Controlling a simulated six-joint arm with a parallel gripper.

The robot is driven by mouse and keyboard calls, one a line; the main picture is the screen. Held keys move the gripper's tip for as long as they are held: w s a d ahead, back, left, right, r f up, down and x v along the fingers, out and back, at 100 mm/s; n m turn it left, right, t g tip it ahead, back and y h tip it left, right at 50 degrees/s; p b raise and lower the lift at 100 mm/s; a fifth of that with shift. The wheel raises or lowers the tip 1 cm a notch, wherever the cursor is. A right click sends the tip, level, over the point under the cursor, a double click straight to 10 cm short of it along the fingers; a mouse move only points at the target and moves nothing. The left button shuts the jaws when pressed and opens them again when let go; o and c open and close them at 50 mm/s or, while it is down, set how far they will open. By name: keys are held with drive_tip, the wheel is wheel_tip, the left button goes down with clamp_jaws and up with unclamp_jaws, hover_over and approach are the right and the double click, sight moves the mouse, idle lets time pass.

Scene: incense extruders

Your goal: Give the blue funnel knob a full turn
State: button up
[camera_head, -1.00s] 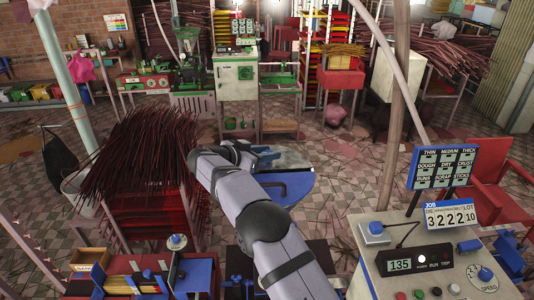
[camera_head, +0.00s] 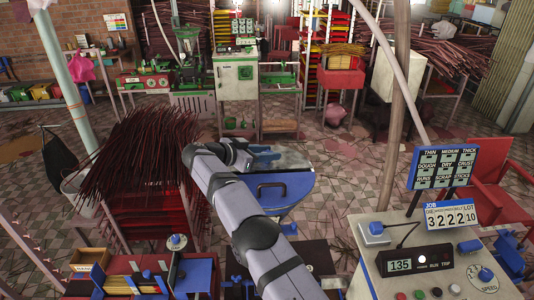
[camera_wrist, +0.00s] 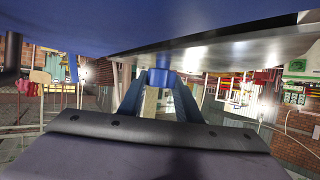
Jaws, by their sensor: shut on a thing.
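The blue funnel (camera_head: 290,185) stands in front of me, with a dark handle on its near side and a grey metal plate (camera_head: 292,160) behind. My gripper (camera_head: 264,155) is at the funnel's far left edge, by the plate. In the wrist view the funnel's blue underside (camera_wrist: 130,22) fills the top. A small blue knob (camera_wrist: 162,78) sits under the plate's edge, between the tips of my two blue fingers (camera_wrist: 160,92), which are shut on it. In the head view the knob is hidden or cannot be told from the fingers.
A control box (camera_head: 435,262) with a display and dials stands at front right. A rack of dark incense sticks (camera_head: 145,150) is at left. A wooden pole (camera_head: 397,130) rises right of the funnel. A bench with blue parts (camera_head: 140,275) is at front left.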

drive_tip(key=o, duration=1)
drive_tip(key=shift+r, duration=0.25)
drive_tip(key=shift+c, duration=0.2)
drive_tip(key=shift+o, duration=0.6)
drive_tip(key=shift+f, duration=0.15)
drive_tip(key=shift+s+a+b, duration=0.25)
drive_tip(key=shift+a+b, duration=0.1)
drive_tip(key=shift+a, duration=0.05)
drive_tip(key=shift+r+b+v, duration=0.2)
drive_tip(key=shift+b+v, duration=0.6)
drive_tip(key=shift+v, duration=2.4)
drive_tip(key=shift+d, duration=0.15)
